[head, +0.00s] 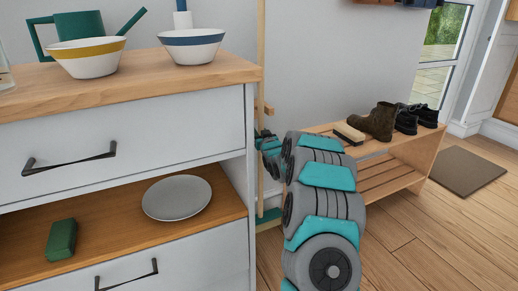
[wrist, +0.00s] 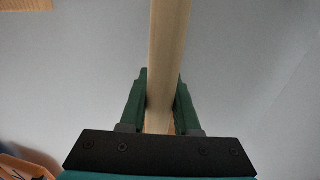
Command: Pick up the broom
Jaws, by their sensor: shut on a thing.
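The broom is a long pale wooden stick standing upright against the wall. Its handle (head: 261,80) shows in the head view just right of the dresser, and its green head (head: 268,216) is low near the floor. In the wrist view the handle (wrist: 168,55) runs between the two green fingers of my gripper (wrist: 160,100). The fingers are shut on it from both sides. In the head view my arm reaches to the handle and hides part of the gripper and the area behind it.
A white dresser with a wooden top (head: 150,75) stands close on the left, bearing bowls (head: 192,47) and a green watering can (head: 75,25). Its open shelf holds a plate (head: 177,197) and a green block (head: 61,240). A shoe bench (head: 400,165) stands right. Floor (head: 455,235) is clear at right.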

